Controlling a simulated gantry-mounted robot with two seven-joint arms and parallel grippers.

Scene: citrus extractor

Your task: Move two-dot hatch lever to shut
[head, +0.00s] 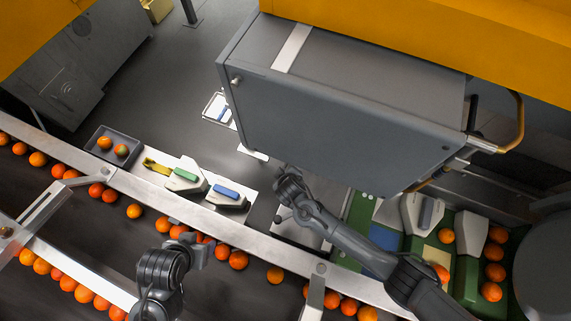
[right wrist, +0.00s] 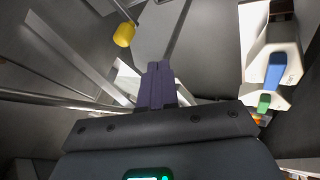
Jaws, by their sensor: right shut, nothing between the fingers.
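A large grey hatch-like housing (head: 340,125) fills the upper middle of the head view. No lever with two dots can be made out on it. In the right wrist view a yellow knob (right wrist: 124,35) sits on a thin rod, ahead and left of my right gripper (right wrist: 155,68); no dots show on it. The right gripper's fingers are together, empty and apart from the knob. In the head view my right gripper (head: 284,178) is by the housing's lower left edge, its tips unclear. My left gripper (head: 196,246) is over the fruit conveyor, its fingers unclear.
The conveyor (head: 100,245) carries several oranges behind a metal rail. A white-topped stand holds a green-handled tool (head: 184,176) and a blue-handled tool (head: 228,195), beside a grey tray (head: 100,133) with two fruits. Green trays and oranges (head: 491,292) are at right.

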